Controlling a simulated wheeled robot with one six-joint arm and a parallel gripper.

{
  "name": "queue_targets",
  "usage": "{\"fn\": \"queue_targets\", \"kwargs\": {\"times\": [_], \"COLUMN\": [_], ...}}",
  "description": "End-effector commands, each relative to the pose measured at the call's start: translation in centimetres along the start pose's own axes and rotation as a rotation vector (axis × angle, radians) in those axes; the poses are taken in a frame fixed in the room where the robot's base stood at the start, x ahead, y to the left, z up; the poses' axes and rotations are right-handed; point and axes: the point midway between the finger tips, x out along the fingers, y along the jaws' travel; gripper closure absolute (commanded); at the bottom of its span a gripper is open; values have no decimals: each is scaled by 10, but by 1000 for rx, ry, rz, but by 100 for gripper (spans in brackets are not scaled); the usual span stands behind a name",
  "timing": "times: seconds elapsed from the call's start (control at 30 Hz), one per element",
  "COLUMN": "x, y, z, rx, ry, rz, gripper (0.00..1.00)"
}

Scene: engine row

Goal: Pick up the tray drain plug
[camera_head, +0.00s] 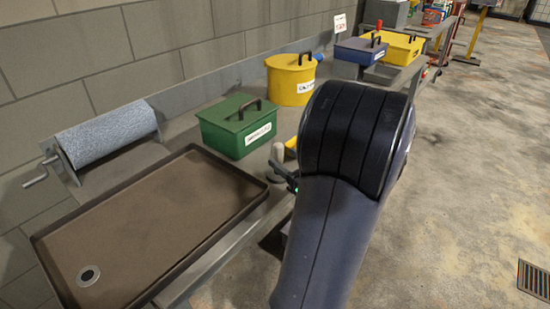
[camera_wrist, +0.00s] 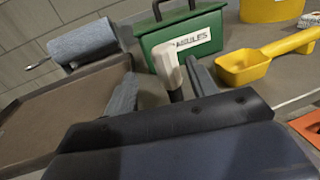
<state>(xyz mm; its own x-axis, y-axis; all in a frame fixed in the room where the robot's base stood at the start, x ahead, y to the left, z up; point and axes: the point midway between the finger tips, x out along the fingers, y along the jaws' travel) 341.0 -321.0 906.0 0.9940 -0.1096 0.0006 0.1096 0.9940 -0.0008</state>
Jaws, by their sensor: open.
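The tray drain plug, a cream handle with a dark lower part (camera_wrist: 167,66), stands on the bench in front of the green box; it also shows in the head view (camera_head: 278,153). My gripper (camera_wrist: 162,84) is open, with one finger on each side of the plug in the wrist view. I cannot tell how far the plug sits between the fingers, and I see no contact. In the head view my arm hides most of the gripper (camera_head: 287,176). The brown tray (camera_head: 170,180) lies to the left, with a round drain (camera_head: 88,275) at its near left.
The green lidded box (camera_head: 238,126) stands close behind the plug. A yellow scoop (camera_wrist: 245,66) lies to its right in the wrist view. A yellow round tin (camera_head: 290,79), a blue box (camera_head: 360,50) and a paper roll (camera_head: 108,133) stand along the bench. Open floor lies right.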

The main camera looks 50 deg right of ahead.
Motion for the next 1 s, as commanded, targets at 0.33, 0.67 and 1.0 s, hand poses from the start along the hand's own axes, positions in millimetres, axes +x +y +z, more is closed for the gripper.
{"fn": "queue_targets", "kwargs": {"times": [0.33,0.67,1.0], "x": [28,66,67], "y": [-2,-7,-7], "z": [1,2,2], "rx": [1,1,1], "ry": [0,1,1], "rz": [4,1,-1], "gripper": [46,46,54]}}
